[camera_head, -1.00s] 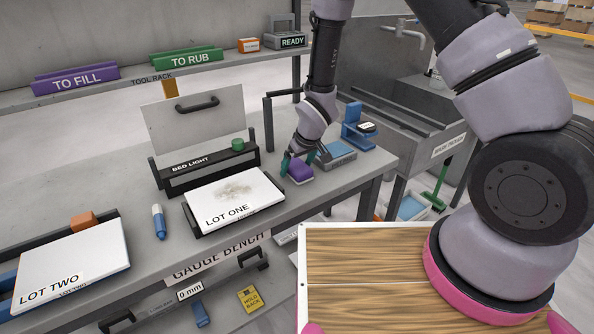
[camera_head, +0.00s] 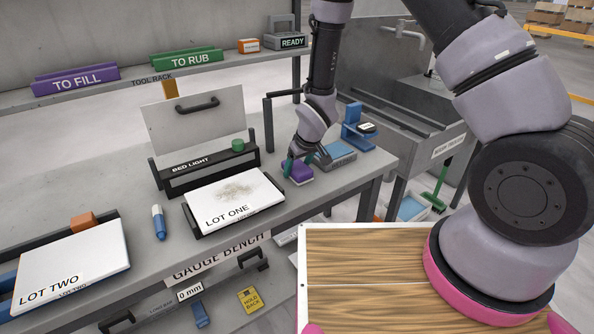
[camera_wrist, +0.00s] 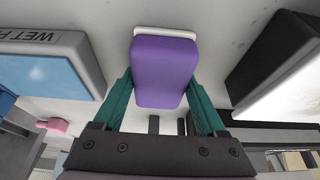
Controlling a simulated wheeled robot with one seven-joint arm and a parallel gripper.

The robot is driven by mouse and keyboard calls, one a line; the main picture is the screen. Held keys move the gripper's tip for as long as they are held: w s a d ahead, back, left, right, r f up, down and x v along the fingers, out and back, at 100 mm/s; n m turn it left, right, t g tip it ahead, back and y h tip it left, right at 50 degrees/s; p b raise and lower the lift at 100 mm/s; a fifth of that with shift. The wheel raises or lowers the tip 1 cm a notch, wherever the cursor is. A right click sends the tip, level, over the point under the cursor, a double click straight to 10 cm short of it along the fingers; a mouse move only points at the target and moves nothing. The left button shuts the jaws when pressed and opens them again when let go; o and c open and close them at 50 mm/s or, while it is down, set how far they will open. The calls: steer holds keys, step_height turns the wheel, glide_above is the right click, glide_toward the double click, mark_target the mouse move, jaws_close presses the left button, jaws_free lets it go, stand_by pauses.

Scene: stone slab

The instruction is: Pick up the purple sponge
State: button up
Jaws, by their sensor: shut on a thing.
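The purple sponge (camera_head: 300,173) has a white layer along its far side in the wrist view (camera_wrist: 165,70). It is on the grey bench, between the LOT ONE slab and a blue-topped tray. My gripper (camera_head: 302,162) comes down on it from above. In the wrist view its two green fingers (camera_wrist: 160,100) press on the sponge's left and right sides. The gripper is shut on the sponge. I cannot tell whether the sponge touches the bench or is slightly off it.
The LOT ONE slab (camera_head: 232,198) lies close to the left of the sponge. The blue-topped tray (camera_head: 338,155) is close on the right, and a blue stand (camera_head: 355,125) is behind it. The BED LIGHT bar (camera_head: 205,170) and a blue marker (camera_head: 158,222) are further left.

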mark_target(297, 165)
step_height(297, 165, up, 11)
steer(key=shift+f, duration=0.2)
stand_by(0.3)
